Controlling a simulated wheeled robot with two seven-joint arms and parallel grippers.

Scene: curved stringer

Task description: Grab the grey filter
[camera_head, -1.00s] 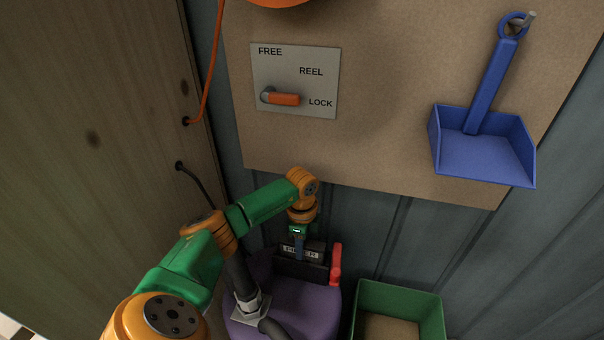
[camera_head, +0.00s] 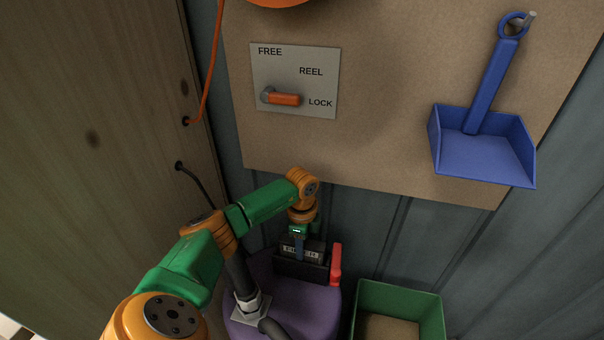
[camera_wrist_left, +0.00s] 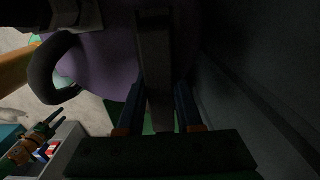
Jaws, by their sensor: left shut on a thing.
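The grey filter (camera_wrist_left: 155,60) shows in the left wrist view as a grey bar between my left gripper's fingers (camera_wrist_left: 158,108). In the head view the left gripper (camera_head: 299,252) points down and is shut on the filter. The filter's dark body (camera_head: 314,249) stands at the black slot on top of the purple vacuum body (camera_head: 312,306). The fingers hide part of it, and I cannot tell how deep its lower part sits. What looks like my right gripper (camera_wrist_left: 50,125) shows small at the lower left of the left wrist view; its jaw state is unclear.
A red lever (camera_head: 336,263) stands upright at the slot's right. A hose (camera_head: 270,328) lies at the left. A green bin (camera_head: 400,300) stands at the right. The board above holds a REEL plate with an orange handle (camera_head: 284,99) and a blue dustpan (camera_head: 485,150).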

